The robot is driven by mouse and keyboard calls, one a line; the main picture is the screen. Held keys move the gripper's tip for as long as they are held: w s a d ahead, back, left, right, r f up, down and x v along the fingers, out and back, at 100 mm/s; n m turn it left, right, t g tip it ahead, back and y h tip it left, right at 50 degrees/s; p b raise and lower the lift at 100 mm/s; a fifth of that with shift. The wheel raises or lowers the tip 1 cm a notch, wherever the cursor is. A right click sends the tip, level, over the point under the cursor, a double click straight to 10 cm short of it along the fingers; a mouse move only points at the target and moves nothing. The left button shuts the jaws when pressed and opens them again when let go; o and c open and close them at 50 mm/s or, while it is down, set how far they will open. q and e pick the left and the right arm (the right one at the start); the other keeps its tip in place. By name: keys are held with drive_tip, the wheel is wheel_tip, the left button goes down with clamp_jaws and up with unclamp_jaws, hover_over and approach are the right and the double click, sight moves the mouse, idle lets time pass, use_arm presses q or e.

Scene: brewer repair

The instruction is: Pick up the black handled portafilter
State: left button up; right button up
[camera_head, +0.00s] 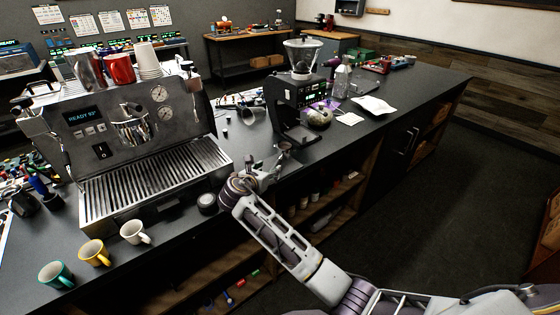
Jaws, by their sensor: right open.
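I cannot clearly make out the black handled portafilter; it may be hidden behind my right gripper or too small to tell. My right gripper (284,157) is open over the front edge of the dark counter (365,128), between the espresso machine and the grinder. Its fingers are small and partly hidden by its own wrist. A small round black item (207,203) sits on the counter, left of my right wrist. The steel espresso machine (135,135) with a lit display stands at left. My left gripper is not in view.
The black coffee grinder (290,100) stands just beyond my right gripper. White (136,232), yellow (95,252) and teal (57,274) cups stand at front left. Open shelves are below the counter.

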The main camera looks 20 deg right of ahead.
sight(275, 166)
drive_tip(key=shift+x, duration=1.3)
drive_tip(key=shift+x, duration=2.6)
drive_tip(key=shift+s+d+r, duration=0.1)
drive_tip(key=shift+d, duration=0.05)
clamp_jaws()
drive_tip(key=shift+r, duration=0.1)
